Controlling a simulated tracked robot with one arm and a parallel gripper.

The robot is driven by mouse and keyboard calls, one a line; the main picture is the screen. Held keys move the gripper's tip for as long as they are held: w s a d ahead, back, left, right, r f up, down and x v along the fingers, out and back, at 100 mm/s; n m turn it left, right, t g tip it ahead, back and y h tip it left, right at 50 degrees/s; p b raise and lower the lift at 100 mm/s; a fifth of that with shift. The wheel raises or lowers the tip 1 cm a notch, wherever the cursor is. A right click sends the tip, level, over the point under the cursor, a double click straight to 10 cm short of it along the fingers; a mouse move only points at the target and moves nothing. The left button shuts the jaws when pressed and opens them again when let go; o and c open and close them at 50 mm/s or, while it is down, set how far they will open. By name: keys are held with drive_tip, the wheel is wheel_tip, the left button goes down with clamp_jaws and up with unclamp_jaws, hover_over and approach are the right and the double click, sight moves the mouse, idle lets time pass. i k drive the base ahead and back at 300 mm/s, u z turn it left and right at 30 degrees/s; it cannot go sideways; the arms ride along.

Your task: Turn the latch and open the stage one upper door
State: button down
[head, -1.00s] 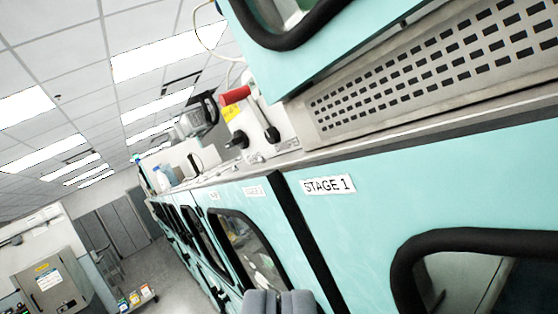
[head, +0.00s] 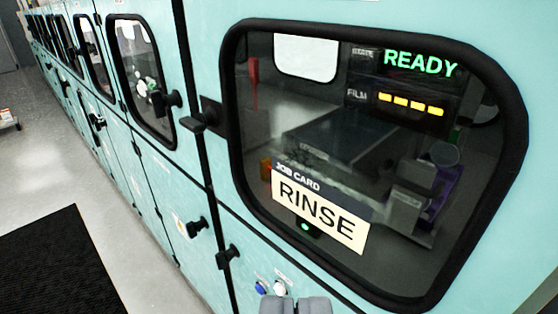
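The large upper door (head: 218,45) of the nearest teal cabinet fills the right side and looks closed. Its wide black-framed window shows a dark interior. A black latch (head: 205,118) sits at the door's left edge beside the dark vertical seam, its handle pointing left. My gripper (head: 296,305) shows only as two grey fingertips at the bottom middle, side by side with no clear gap, and nothing shows between them. It appears below and to the right of the latch, apart from it. The stage label is not readable in this view.
Behind the window are a RINSE job card (head: 320,212) and a green READY display (head: 420,63). A lower latch (head: 227,257) and blue and white buttons (head: 270,288) sit below. More teal cabinets (head: 93,75) recede left. A black mat (head: 65,265) lies on open grey floor.

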sight(418, 141)
drive_tip(key=z, duration=0.1)
drive_tip(key=k, duration=1)
drive_tip(key=u, duration=1.05)
drive_tip(key=i, duration=1.65)
drive_tip(key=z, duration=0.1)
